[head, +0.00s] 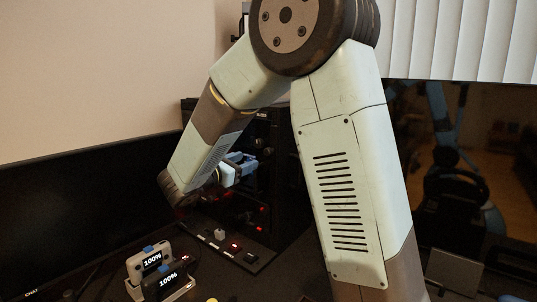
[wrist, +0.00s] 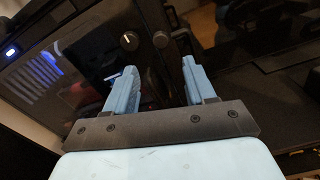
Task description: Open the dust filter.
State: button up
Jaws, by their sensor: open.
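A black computer case (head: 275,145) stands at the back, partly hidden behind my arm in the head view. I cannot pick out the dust filter for certain in either view. My gripper (wrist: 160,70) is open, its two light blue fingers apart with nothing held between them. The fingertips point towards the case just below the knobs; whether they touch it, I cannot tell. In the head view my gripper (head: 241,163) is in front of the case, partly hidden by my wrist.
A black monitor (head: 70,225) stands at the left. A charging dock with two small devices (head: 153,264) showing 100% is in front. A panel with red-lit switches (head: 234,245) lies below my gripper. A dark reflective screen (head: 470,130) is at the right.

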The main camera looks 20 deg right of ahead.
aim_at(266, 153)
jog(key=x, duration=1.1)
jog(key=shift+w+d, duration=0.15)
jog(key=shift+d, duration=0.1)
jog(key=shift+c, duration=0.5)
grip_shut()
